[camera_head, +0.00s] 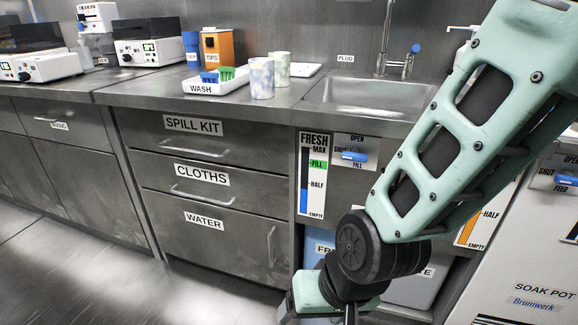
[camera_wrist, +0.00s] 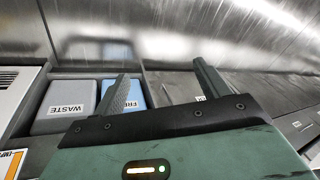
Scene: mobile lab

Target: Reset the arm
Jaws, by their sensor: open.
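My arm (camera_head: 440,150) is green with dark openings and crosses the right side of the head view. It bends down at a dark round joint in front of the cabinets. My gripper's fingers are not clear in the head view, where the arm's end runs off the bottom edge. In the wrist view my gripper (camera_wrist: 160,88) shows two dark fingers spread apart with nothing between them. Beyond the fingers are a grey waste container (camera_wrist: 62,105) and a blue container (camera_wrist: 118,93).
A sink (camera_head: 370,95) is behind my arm. A wash tray (camera_head: 203,88) and two patterned cups (camera_head: 262,80) stand on the counter. A soak pot unit (camera_head: 530,270) is at right. The floor at lower left is clear.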

